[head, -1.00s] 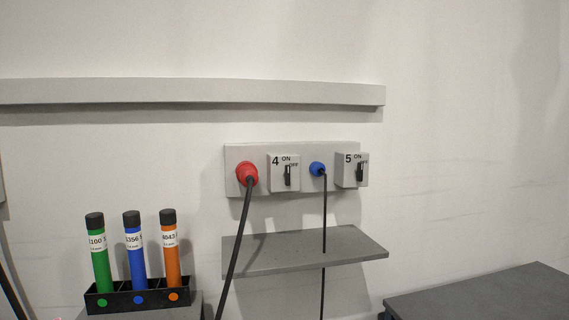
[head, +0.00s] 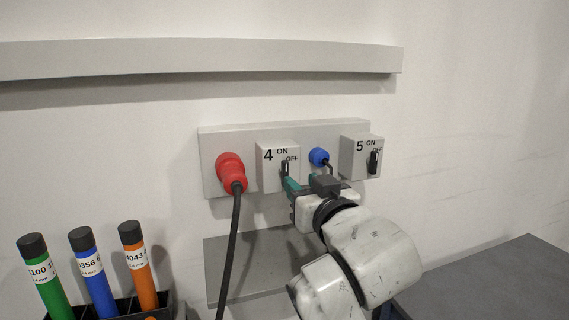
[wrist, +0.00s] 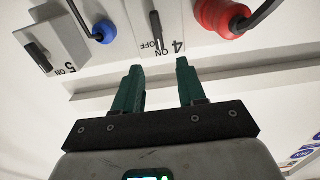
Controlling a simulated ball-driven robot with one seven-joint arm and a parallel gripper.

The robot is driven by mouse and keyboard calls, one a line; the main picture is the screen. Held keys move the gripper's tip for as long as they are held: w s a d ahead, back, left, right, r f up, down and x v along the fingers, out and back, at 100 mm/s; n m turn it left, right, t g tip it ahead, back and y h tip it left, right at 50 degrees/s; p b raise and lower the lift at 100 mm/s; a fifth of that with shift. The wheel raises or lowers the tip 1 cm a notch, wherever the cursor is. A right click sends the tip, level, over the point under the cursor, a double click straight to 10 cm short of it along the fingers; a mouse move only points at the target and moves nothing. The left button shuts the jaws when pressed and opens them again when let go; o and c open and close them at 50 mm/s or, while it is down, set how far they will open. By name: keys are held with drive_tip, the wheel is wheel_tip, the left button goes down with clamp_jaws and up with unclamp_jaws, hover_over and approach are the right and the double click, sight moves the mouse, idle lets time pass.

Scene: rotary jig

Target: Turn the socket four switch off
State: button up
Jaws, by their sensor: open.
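The switch box 4 (head: 268,176) is a light grey block on the wall panel, marked 4, ON and OFF. Its black lever (head: 285,170) stands about upright below the labels. It also shows, upside down, in the wrist view (wrist: 155,27), with its end by the ON label. My gripper (head: 291,184) is in front of the lower right part of box 4. In the wrist view my gripper (wrist: 160,66) has its two green fingers apart, empty, with the lever ahead of the gap. I see no contact with the lever.
A red plug (head: 231,170) with a hanging cable sits left of box 4. A blue plug (head: 319,156) and switch box 5 (head: 352,150) are to the right. Coloured tubes (head: 91,272) stand in a rack at lower left.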

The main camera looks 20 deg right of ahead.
sight(286, 168)
drive_tip(key=w+p, duration=0.2)
drive_tip(key=w, duration=0.7)
drive_tip(key=shift+w, duration=0.3)
drive_tip(key=shift+f, duration=0.1)
clamp_jaws()
